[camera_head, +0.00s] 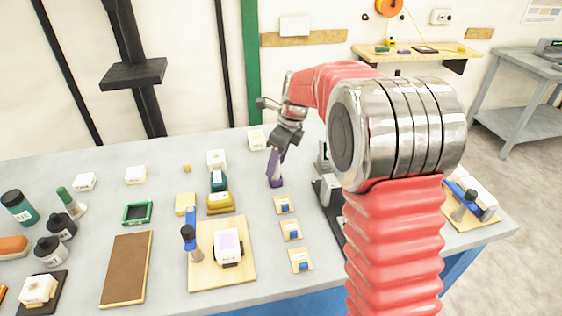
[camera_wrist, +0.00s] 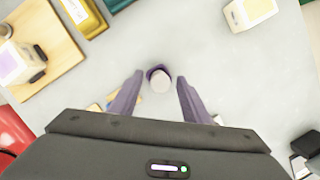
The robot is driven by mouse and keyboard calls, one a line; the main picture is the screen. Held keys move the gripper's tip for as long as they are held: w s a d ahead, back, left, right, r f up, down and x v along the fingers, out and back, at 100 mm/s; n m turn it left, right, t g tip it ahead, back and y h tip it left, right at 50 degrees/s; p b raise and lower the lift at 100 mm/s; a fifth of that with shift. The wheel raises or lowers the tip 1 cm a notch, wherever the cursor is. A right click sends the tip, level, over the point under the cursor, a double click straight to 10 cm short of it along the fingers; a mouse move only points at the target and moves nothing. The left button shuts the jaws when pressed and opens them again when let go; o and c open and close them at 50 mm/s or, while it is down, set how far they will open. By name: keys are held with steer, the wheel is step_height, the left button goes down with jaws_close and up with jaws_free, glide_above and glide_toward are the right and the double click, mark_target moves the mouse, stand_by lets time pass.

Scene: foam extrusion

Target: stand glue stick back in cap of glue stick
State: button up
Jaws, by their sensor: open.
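A short purple piece (camera_head: 275,181) stands upright on the grey table below my gripper (camera_head: 277,166). In the wrist view a round white end, which I take for the glue stick (camera_wrist: 160,82), shows with the purple rim of the cap (camera_wrist: 151,72) around part of it. How deep the stick sits in the cap is hidden from above. My gripper (camera_wrist: 160,77) is open, with one finger on the left and one on the right of the white end. A gap shows on both sides, so nothing is held.
Small wooden tiles (camera_head: 291,230) lie in a row nearer. A white box (camera_head: 256,140) stands behind.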

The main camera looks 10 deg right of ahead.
steer(key=v, duration=1.3)
steer(key=shift+r, duration=0.3)
steer(key=s+d+f+n+h, duration=0.1)
steer(key=s+f+n, duration=0.45)
steer(key=n, duration=0.65)
steer(key=s+a+n+t, duration=0.1)
steer(key=s+n+t, duration=0.1)
steer(key=s+n, duration=0.5)
steer(key=s+a+r+n+t+h, duration=0.1)
steer(key=s+n, duration=0.5)
steer(key=s, duration=1.3)
steer(key=shift+s+a+r+n+t, duration=0.2)
steer(key=shift+a+n+t, duration=0.1)
steer(key=shift+n+t, duration=0.1)
